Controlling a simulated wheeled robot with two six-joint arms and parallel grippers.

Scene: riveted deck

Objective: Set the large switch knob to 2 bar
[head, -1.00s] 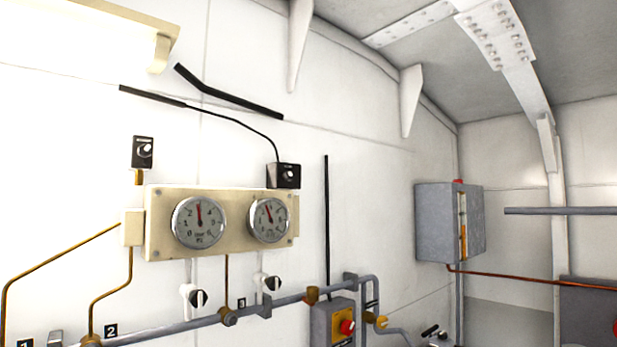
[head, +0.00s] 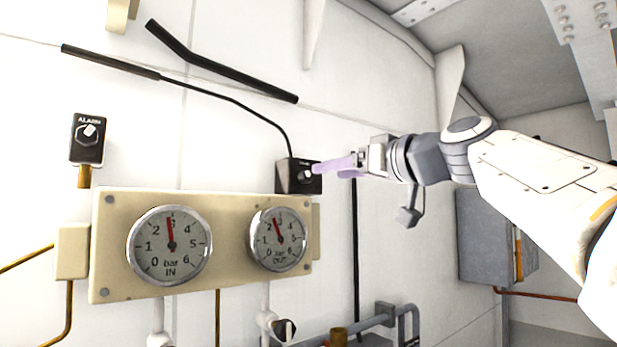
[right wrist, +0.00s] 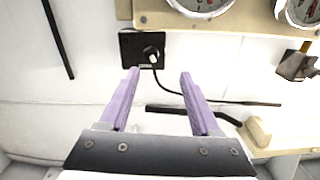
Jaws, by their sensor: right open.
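A black switch box (head: 287,178) with a round knob bearing a pale mark (head: 307,174) is on the white wall, at the upper right of the gauge panel. The box also shows in the right wrist view (right wrist: 133,50), with its knob (right wrist: 151,56). My right gripper (head: 325,167) is open and empty, its lilac fingertips in front of the box. In the right wrist view, the fingers (right wrist: 157,76) point toward the knob, apart from each other and not closed on it. The IN gauge (head: 170,246) reads near 3 bar. The OUT gauge (head: 278,239) needle points slightly left of upright.
A smaller ALARM switch (head: 88,138) is at the left. The cream gauge panel (head: 105,230) lies below the box. A black cable (head: 250,114) runs to the box. A valve handle (head: 284,330) and pipes (head: 385,317) are below. A grey cabinet (head: 484,235) stands at the right.

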